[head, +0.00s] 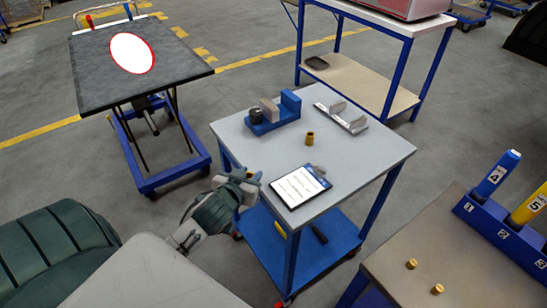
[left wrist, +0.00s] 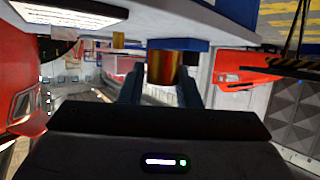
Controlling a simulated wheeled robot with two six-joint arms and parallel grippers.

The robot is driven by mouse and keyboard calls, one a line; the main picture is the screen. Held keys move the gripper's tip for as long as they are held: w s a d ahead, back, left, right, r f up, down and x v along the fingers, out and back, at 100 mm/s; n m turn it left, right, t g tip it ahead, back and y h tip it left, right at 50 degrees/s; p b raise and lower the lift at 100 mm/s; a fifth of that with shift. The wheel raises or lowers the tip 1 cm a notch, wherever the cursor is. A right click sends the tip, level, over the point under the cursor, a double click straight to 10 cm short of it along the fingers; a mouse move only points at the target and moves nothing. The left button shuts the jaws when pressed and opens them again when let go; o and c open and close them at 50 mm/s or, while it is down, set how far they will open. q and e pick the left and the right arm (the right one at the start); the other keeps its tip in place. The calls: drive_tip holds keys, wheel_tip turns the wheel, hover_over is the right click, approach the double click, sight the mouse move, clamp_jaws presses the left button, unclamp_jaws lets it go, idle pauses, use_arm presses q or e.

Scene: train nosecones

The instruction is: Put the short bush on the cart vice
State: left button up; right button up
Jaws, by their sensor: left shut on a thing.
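My left gripper (head: 250,179) is at the near left edge of the cart. In the left wrist view its fingers are shut on a brass bush (left wrist: 162,67); this bush is hard to make out in the head view. I cannot tell its length for sure. The blue cart vice (head: 290,103) is at the back of the cart top, with a grey block and a dark round part on it. Another brass bush (head: 309,138) stands on the cart in front of the vice; it also shows in the left wrist view (left wrist: 118,40). My right gripper is not in view.
The cart top (head: 375,150) also carries a clipboard (head: 299,187) and a grey metal fixture (head: 342,118). Two small brass pieces (head: 411,264) stand on the right-hand table, beside a blue holder with numbered tubes. A dark lift table (head: 95,75) stands at left.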

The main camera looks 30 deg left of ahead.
use_arm(q)
drive_tip(key=p, duration=0.3)
hover_over(273, 162)
drive_tip(key=s, duration=0.2)
drive_tip(key=shift+w+d+f, duration=0.15)
drive_tip(key=shift+w+f, duration=0.1)
drive_tip(key=shift+f, duration=0.3)
drive_tip(key=shift+w+f+p, duration=0.75)
drive_tip(key=shift+w+f, duration=0.05)
drive_tip(key=shift+f, duration=0.25)
drive_tip(key=shift+f+p, duration=0.3)
drive_tip(key=shift+f, duration=0.25)
drive_tip(key=shift+s, duration=0.1)
drive_tip(key=o, duration=1)
